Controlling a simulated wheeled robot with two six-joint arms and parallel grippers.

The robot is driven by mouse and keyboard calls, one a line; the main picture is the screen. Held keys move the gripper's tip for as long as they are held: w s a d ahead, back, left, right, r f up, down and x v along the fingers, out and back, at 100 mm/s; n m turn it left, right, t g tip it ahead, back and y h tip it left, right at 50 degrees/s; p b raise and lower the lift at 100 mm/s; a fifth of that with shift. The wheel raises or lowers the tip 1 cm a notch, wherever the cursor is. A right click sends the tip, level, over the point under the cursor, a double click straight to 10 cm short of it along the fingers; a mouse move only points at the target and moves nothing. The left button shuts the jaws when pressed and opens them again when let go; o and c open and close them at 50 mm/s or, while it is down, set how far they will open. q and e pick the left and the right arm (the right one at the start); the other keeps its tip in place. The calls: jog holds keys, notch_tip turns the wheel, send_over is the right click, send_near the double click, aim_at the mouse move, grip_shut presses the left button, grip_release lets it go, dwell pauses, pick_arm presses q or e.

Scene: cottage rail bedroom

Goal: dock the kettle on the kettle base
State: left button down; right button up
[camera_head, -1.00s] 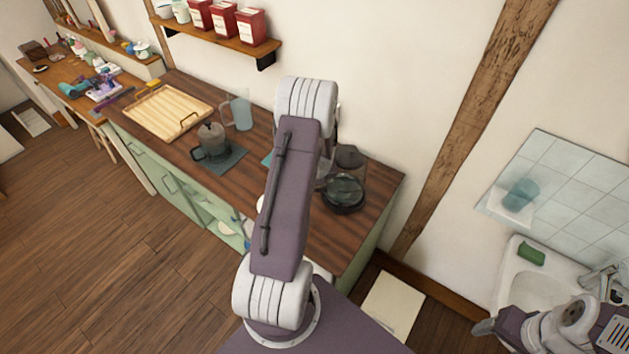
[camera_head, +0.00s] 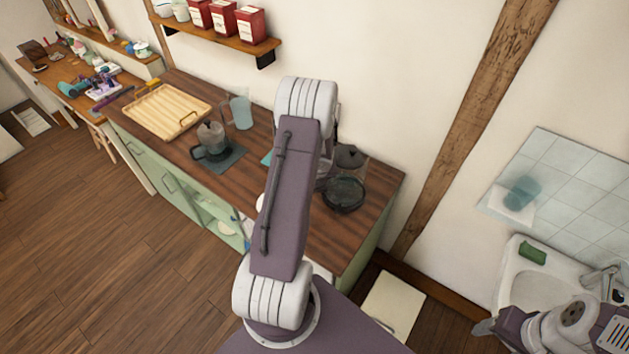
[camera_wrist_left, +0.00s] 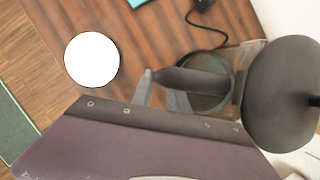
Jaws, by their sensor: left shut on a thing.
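The kettle (camera_head: 348,156) has a dark lid and a clear body and is partly behind my left arm. In the left wrist view, its lid (camera_wrist_left: 283,95) is at the right and its dark handle (camera_wrist_left: 190,80) points left between my left fingers (camera_wrist_left: 160,92). My left gripper is shut on that handle; in the head view my arm hides it. A dark round kettle base (camera_wrist_left: 206,98) with a cord shows below the handle. I cannot tell whether kettle and base touch. My right gripper (camera_head: 486,327) is at the lower right, its jaws unclear.
The wooden counter (camera_head: 250,185) also carries a dark pot (camera_head: 211,139) on a mat, a clear jug (camera_head: 241,113) and a wooden tray (camera_head: 165,110). A white disc (camera_wrist_left: 92,60) lies left of the handle. A shelf (camera_head: 220,35) hangs above; a sink (camera_head: 540,285) is right.

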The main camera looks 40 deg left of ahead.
pick_arm(q)
jog(key=shift+f, duration=0.2)
jog(key=c, duration=1.6)
grip_release()
jog(key=shift+o, duration=0.2)
jog(key=shift+s, duration=0.1)
jog(key=p+v, duration=0.5)
jog(key=v, duration=0.6)
jog(key=shift+p, duration=0.35)
